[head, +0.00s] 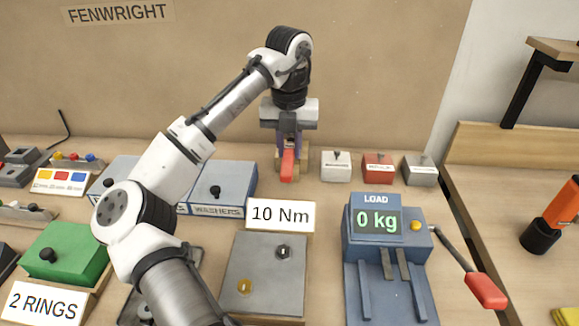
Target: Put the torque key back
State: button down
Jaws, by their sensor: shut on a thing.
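My gripper (289,143) is at the back middle of the bench, pointing down, and it is shut on a red-handled piece (288,165), which I take to be the torque key. The red part hangs below the jaws. A small tan wooden block or holder (304,160) shows just behind it, partly hidden by the jaws. I cannot tell whether the key touches this holder or stands in front of it.
A grey box (265,265) with a "10 Nm" sign (280,215) stands in front. Right of it is a blue load tester (385,270) reading 0 kg, with a red-handled lever (486,290). Small white, red and grey boxes (378,168) stand right of my gripper.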

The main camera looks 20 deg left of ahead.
aim_at(289, 148)
jog(key=shift+f, duration=2.65)
jog(key=shift+f, duration=0.15)
jog(key=c, duration=1.3)
grip_release()
jog(key=shift+o, duration=0.2)
notch_tip(289, 148, up, 12)
jog(key=shift+r, duration=0.15)
